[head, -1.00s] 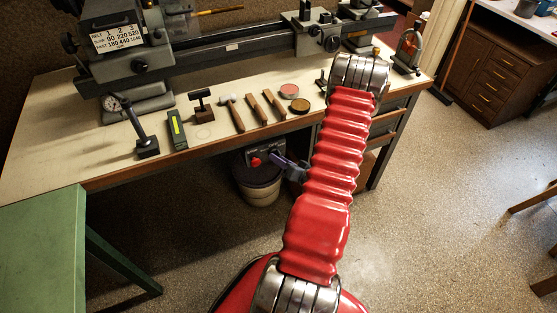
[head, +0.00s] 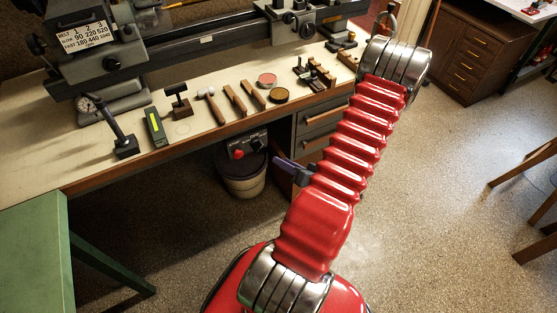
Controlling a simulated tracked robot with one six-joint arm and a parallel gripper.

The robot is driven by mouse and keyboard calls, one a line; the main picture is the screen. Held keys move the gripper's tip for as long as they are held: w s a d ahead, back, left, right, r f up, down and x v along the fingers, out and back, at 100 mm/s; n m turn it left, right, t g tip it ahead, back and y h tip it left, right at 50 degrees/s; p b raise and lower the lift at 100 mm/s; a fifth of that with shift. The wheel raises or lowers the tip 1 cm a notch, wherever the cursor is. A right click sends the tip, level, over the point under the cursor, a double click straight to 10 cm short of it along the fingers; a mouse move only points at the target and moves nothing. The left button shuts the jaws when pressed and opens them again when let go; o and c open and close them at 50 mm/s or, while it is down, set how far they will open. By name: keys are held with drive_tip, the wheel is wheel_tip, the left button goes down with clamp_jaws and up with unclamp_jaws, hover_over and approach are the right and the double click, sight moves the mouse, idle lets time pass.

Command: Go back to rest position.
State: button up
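My red ribbed arm rises from its base at the bottom of the head view and leans to the right. Its silver upper joint is beside the right end of the workbench (head: 85,160). A small dark and purple part, which looks like my gripper (head: 284,166), sticks out from behind the left side of the arm. It is in front of the bench's underside, near the grey bucket. The arm hides most of it, so I cannot tell its finger opening or whether it holds anything.
A bucket (head: 242,178) stands underneath. A green table (head: 35,250) is at left, wooden legs at right. Speckled floor (head: 430,230) is clear.

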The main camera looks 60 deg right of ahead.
drive_tip(key=shift+s+a+r, duration=0.1)
drive_tip(key=shift+s+a, duration=0.05)
drive_tip(key=shift+s, duration=0.25)
idle(0.5)
